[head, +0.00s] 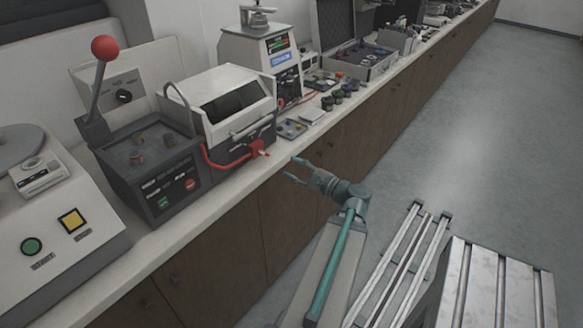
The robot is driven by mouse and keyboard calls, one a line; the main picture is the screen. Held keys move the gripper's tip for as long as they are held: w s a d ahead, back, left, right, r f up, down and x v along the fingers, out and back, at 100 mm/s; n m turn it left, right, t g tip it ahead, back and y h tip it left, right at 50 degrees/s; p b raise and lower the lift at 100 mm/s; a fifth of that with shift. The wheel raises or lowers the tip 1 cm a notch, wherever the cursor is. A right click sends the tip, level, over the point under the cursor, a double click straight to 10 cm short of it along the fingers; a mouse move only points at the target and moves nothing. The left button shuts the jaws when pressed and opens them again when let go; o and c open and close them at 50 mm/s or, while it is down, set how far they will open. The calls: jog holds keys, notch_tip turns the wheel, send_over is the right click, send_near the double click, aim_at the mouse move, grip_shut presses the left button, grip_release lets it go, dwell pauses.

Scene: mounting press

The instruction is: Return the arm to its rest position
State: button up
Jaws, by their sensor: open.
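My gripper (293,169) shows in the head view at the end of my grey-teal arm. Its fingers are spread apart with nothing between them. It points left towards the front edge of the bench, near the red handle piece (257,149) on the front of the white-lidded machine (232,103). A small gap seems to lie between the fingertips and that piece, but the exact depth is hard to tell. The arm reaches out over the floor side of the bench.
A dark machine with a red-ball lever (105,48) and a grey machine with green and yellow buttons (52,222) stand on the left of the bench. Several small dark jars (338,96) and trays stand further along. The floor (470,140) at right is clear.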

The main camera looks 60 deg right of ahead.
jog(key=shift+n, duration=0.3)
jog(key=w+a+f+n+g+y, duration=0.15)
jog(key=a+f+n+g, duration=0.3)
jog(key=a+f, duration=0.5)
jog(key=w+a+f+n+g+y, duration=0.1)
jog(key=a+f+n+g+y, duration=0.35)
jog(key=f, duration=0.75)
jog(key=w+a+f+n+g+y, duration=0.1)
jog(key=a+f+n+g, duration=0.35)
jog(key=a+f, duration=0.55)
jog(key=s+a+f+n+g+h, duration=0.2)
jog(key=s+a+f+n+g, duration=0.3)
jog(key=a, duration=0.7)
jog(key=s+a+f+n+g+h, duration=0.2)
jog(key=s+a+f+n+g, duration=0.4)
jog(key=s+a+f+n, duration=0.3)
jog(key=a+f, duration=0.2)
jog(key=a, duration=0.2)
jog(key=shift+s, duration=0.35)
jog(key=shift+a+n, duration=0.1)
jog(key=shift+n, duration=0.15)
